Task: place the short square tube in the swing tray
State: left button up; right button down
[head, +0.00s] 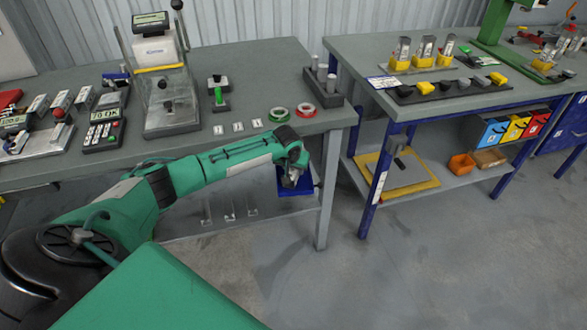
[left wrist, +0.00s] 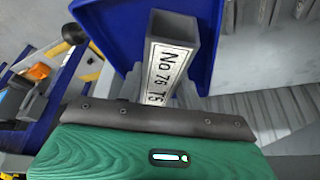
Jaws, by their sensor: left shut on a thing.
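The short square tube (left wrist: 175,50) is grey and hollow, with an open square end and a white label, in the left wrist view. My left gripper (head: 291,178) is shut on it; the fingertips are mostly hidden in both views. The blue swing tray (head: 298,189) hangs below the right end of the near table in the head view, and my left gripper is at it. The tray (left wrist: 112,32) also fills the area behind the tube in the left wrist view. I cannot tell whether the tube touches the tray. My right gripper is in neither view.
The near table's edge (head: 180,160) and its leg (head: 326,200) are close to my left arm. Green and red tape rolls (head: 279,114) (head: 306,110) lie above. A second bench (head: 400,105) stands to the right. The floor between is clear.

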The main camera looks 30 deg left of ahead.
pick_arm(q)
jog(key=shift+f, duration=0.1)
jog(key=o, duration=1.1)
jog(key=shift+o, duration=0.2)
jog(key=v, duration=1.2)
